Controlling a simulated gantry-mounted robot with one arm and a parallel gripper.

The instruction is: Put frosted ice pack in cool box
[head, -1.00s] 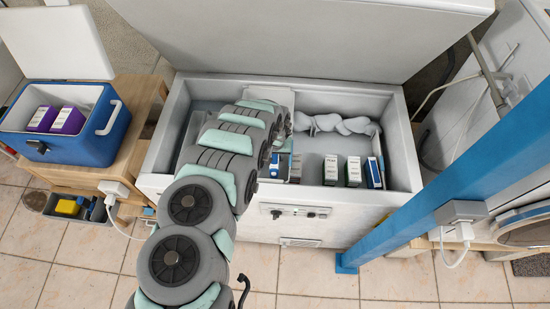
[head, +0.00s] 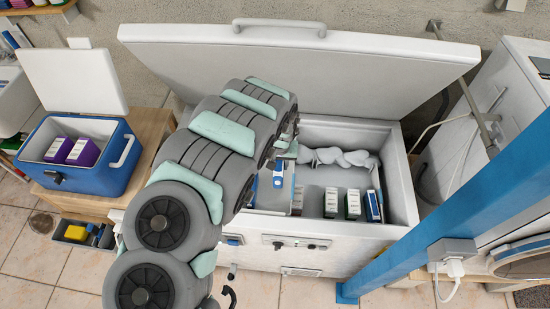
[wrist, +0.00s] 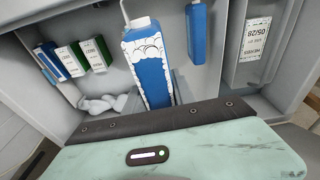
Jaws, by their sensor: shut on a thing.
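The frosted ice pack (wrist: 152,70) is a blue slab with white frost down its front and a white cap, upright in the middle of the wrist view. My gripper (head: 287,150) is over the open chest freezer (head: 340,128) and is shut on this ice pack. The fingertips are hard to make out in the wrist view. The cool box (head: 95,178) is blue with a white inside, its lid open, on a wooden stand at the left. It holds two purple cartons (head: 82,152). My arm hides the freezer's left part.
Labelled cartons (head: 352,203) stand along the freezer's front side. A white lumpy bag (head: 340,158) lies at its back. Another blue pack (wrist: 197,35) shows beside the frosted one. The raised freezer lid (head: 370,75) stands behind. A blue post (head: 470,215) crosses the right.

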